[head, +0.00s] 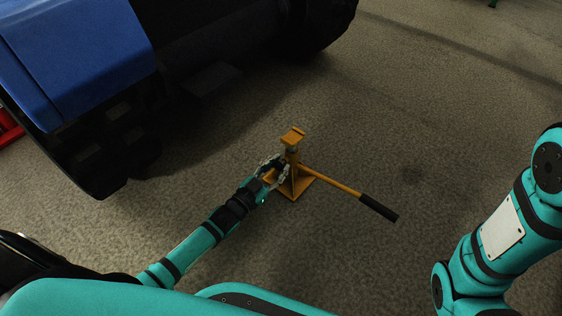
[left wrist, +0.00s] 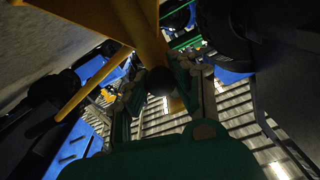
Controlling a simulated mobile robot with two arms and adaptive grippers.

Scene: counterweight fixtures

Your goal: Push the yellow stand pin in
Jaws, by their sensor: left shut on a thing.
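The yellow jack stand (head: 302,184) stands upright on the floor in the middle of the head view, with a flat-topped post on a spread base. My left gripper (head: 272,168) is at the left side of its post, shut on what looks like its pin. In the left wrist view, the fingers (left wrist: 165,88) close around a small dark round end, likely the pin (left wrist: 160,80), right against the yellow post (left wrist: 150,45). How deep the pin sits is hidden. My right gripper is out of view.
A yellow lever (head: 335,184) with a black grip (head: 379,208) sticks out to the right of the stand. A large blue and black machine (head: 85,60) fills the upper left. Something red (head: 8,128) is at the far left edge. Floor to the right is clear.

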